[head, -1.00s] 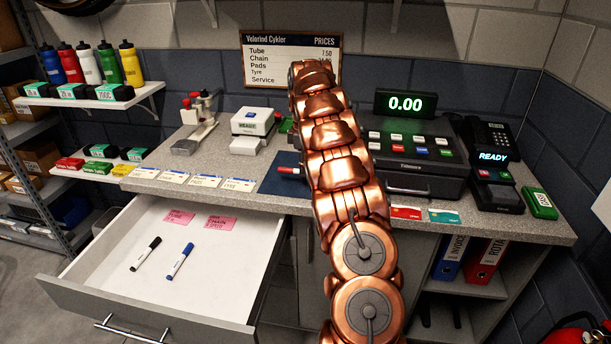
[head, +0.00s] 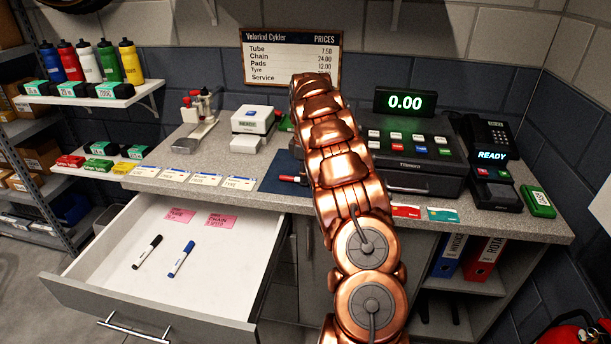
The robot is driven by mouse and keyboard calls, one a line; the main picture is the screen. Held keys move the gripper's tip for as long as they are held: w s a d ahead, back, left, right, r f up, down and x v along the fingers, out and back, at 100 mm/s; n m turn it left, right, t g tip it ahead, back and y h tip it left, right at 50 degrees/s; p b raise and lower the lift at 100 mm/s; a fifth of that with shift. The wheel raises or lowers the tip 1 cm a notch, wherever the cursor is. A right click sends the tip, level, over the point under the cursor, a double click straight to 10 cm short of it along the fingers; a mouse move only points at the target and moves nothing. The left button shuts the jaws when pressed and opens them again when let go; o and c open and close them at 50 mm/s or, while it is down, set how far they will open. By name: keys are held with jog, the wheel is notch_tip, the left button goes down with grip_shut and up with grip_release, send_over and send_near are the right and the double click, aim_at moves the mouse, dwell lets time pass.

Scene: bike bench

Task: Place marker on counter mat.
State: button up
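The dark blue counter mat (head: 272,183) lies on the grey counter, left of my arm and partly covered by it. A small marker-like item with a red end (head: 289,178) shows at the mat, beside my arm; its right end is hidden, and I cannot tell whether it rests on the mat or is held. A black marker (head: 147,252) and a blue marker (head: 181,259) lie apart in the open drawer. My copper arm rises over the counter edge, and my gripper is hidden behind it.
The open white drawer (head: 205,286) juts out at front left, with pink notes inside. A till (head: 415,160), a card terminal (head: 492,180) and a green box (head: 538,202) stand right of my arm. A white device (head: 252,120) stands behind the mat. Price labels line the front edge.

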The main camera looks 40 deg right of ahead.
jog(key=o, duration=0.3)
jog(key=shift+r+b, duration=0.85)
jog(key=shift+r, duration=3)
jog(key=shift+d+r+p, duration=0.1)
jog(key=shift+r+p, duration=1.4)
jog(key=shift+r, duration=0.85)
